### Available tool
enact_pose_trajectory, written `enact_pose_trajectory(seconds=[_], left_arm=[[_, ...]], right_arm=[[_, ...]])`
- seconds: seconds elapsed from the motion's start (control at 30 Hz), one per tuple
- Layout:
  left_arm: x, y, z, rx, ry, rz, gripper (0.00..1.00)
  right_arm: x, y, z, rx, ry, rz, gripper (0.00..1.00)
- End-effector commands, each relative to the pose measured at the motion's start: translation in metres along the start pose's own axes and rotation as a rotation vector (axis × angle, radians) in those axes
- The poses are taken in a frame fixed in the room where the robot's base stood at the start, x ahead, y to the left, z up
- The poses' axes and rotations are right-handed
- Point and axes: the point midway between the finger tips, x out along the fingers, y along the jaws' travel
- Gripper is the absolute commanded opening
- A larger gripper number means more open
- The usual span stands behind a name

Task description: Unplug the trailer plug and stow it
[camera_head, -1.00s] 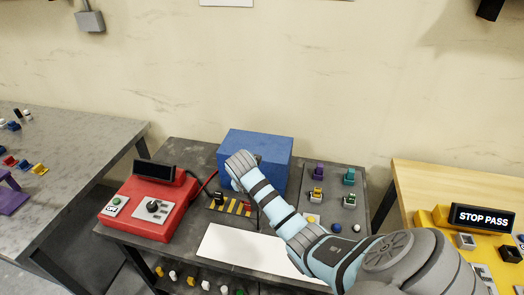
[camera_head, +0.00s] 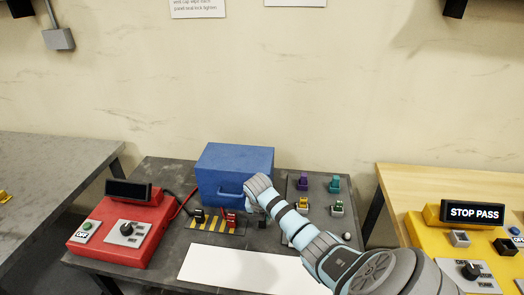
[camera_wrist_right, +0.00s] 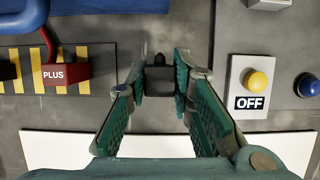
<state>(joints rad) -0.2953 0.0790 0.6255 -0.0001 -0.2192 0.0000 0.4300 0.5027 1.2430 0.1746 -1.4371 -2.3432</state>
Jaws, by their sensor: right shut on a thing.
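My right gripper (camera_wrist_right: 163,88) is shut on a small dark grey block (camera_wrist_right: 160,78), which looks like the trailer plug. It also shows in the head view, where my right gripper (camera_head: 258,208) is at the right front corner of the blue case (camera_head: 235,168). The block has a dark stub on its far side. I cannot tell whether it sits in a socket or is free. My wrist hides most of it in the head view. My left gripper is not in view.
A red PLUS connector (camera_wrist_right: 62,74) sits on a yellow-black striped plate left of the gripper. An OFF panel with a yellow button (camera_wrist_right: 257,82) is on the right. A red console (camera_head: 120,230) stands left. A white sheet (camera_head: 245,268) lies in front.

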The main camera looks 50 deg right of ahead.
Motion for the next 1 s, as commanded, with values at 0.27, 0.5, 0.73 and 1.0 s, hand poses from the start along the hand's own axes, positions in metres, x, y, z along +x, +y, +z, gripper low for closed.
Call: enact_pose_trajectory(seconds=[0.27,0.5,0.73,1.0], left_arm=[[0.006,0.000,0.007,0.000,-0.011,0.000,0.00],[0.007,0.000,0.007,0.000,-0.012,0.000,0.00],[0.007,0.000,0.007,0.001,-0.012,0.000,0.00],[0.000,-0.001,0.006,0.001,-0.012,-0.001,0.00]], right_arm=[[0.021,0.001,-0.009,0.000,-0.002,0.001,0.00],[0.023,0.000,-0.009,0.000,-0.001,0.000,0.31],[0.023,0.000,-0.009,0.000,-0.001,0.000,0.41],[0.008,0.001,-0.007,-0.001,-0.002,0.002,0.41]])
